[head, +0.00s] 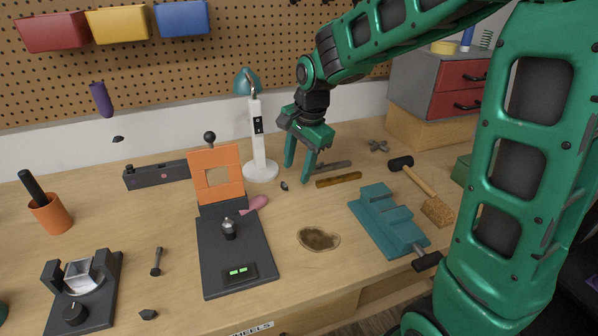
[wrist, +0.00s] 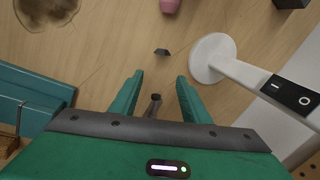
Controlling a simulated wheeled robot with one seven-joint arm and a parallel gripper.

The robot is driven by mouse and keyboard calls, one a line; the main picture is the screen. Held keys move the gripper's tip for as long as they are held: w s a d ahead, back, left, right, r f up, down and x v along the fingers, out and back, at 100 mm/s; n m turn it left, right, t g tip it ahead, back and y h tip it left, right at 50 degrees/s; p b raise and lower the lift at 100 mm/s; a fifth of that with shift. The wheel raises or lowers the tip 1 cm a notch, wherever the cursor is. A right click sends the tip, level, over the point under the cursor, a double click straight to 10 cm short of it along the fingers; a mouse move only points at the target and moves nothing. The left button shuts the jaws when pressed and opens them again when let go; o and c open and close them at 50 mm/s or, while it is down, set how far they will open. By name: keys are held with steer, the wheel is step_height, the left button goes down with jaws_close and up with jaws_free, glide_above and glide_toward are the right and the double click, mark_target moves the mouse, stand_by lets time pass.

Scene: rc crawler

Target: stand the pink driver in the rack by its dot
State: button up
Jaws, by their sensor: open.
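The pink driver (head: 255,204) lies on the bench beside the black base of the orange press, partly hidden behind it. Only its pink end shows at the top edge of the wrist view (wrist: 170,5). A long dark grey block (head: 147,177) with a small reddish dot on its front stands at the back left; it looks like the rack, but its holes are not clear. My gripper (head: 297,173) is open and points down above the bench, right of the white lamp and apart from the driver. In the wrist view nothing is gripped between its fingers (wrist: 159,80).
The white lamp (head: 258,137) stands close left of my gripper. The orange press (head: 217,172) stands between the driver and the block. A grey rod (head: 333,166), a brass bar (head: 338,180) and a teal vise (head: 385,222) lie to the right. A brown stain (head: 318,239) marks the front bench.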

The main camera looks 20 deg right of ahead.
steer(key=v, duration=0.9)
steer(key=shift+r, duration=0.4)
steer(key=shift+s, duration=0.1)
